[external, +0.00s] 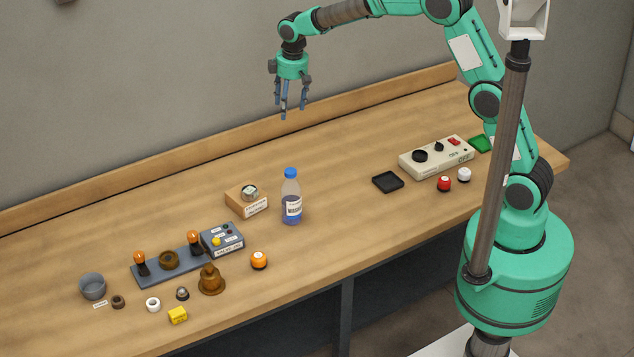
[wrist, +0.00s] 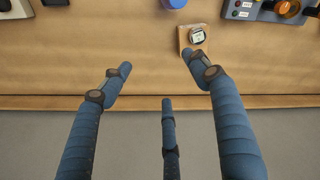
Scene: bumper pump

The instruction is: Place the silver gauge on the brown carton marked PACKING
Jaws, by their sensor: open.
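The silver gauge (external: 250,191), small and round with a pale face, rests on top of the brown carton (external: 235,198), whose front carries a white label too small to read surely. In the wrist view the gauge (wrist: 197,35) lies on the carton (wrist: 183,40) near the top, right of centre. My gripper (external: 285,112) is open and empty, high above the back of the table, up and to the right of the carton. In the wrist view its three blue fingers (wrist: 160,78) are spread apart with nothing between them, and the gauge is beyond the right fingertip.
A blue-capped bottle (external: 291,203) stands close right of the carton. A grey panel with orange lamps (external: 165,267) and a control box (external: 222,240) lie in front-left. Several small parts sit left; a black tray (external: 388,182) and beige switch box (external: 436,157) are right. The table's back strip is clear.

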